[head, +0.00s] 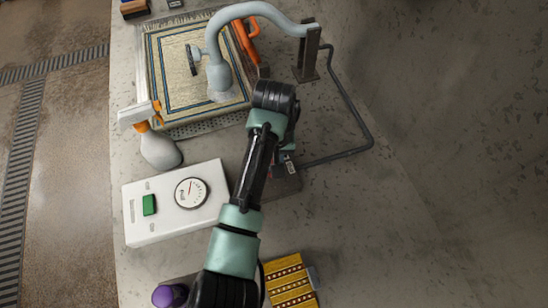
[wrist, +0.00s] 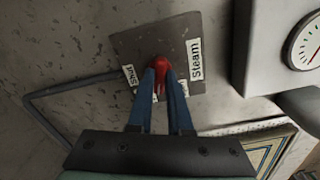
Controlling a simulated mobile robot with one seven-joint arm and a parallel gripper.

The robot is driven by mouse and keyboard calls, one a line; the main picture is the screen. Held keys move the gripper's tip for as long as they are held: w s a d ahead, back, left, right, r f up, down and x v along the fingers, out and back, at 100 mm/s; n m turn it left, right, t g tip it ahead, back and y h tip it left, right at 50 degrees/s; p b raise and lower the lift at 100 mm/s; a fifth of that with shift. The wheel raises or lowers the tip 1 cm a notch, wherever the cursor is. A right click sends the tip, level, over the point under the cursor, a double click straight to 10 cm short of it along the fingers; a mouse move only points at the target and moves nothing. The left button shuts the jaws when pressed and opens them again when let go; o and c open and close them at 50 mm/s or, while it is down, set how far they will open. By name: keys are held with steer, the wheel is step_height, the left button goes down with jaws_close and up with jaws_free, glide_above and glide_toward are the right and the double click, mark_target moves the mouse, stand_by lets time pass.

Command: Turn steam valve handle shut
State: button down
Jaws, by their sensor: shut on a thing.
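The steam valve has a red handle (wrist: 160,64) on a dark metal plate (wrist: 140,44), seen in the wrist view. The plate carries a "Steam" label (wrist: 195,59) on the right and a "Shut" label (wrist: 129,77) on the left. Another label is mostly hidden behind the right finger. My gripper (wrist: 162,78) is shut on the red handle, with a blue finger on each side of it. The handle's exact angle is hard to tell. In the head view the plate (head: 287,184) shows beside my arm, which hides most of the handle.
A bent dark pipe (head: 350,104) runs near the plate. The white control box (head: 160,222) with a green switch and gauge stands left of my arm.

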steer(key=m+p, duration=0.1)
steer(key=m, duration=0.1)
steer(key=m+p, duration=0.1)
steer(key=shift+r+m, duration=0.2)
steer(key=shift+m, duration=0.2)
steer(key=m+p, duration=0.1)
steer(key=m, duration=0.2)
steer(key=shift+m+p, duration=0.3)
steer(key=shift+p, duration=0.05)
steer(key=m+p, duration=0.1)
steer(key=m, duration=0.2)
steer(key=shift+f+m+p, duration=0.1)
steer(key=shift+m+p, duration=0.45)
steer(key=shift+m, duration=1.25)
steer(key=c, duration=0.8)
jaws_free()
steer(key=shift+c, duration=0.2)
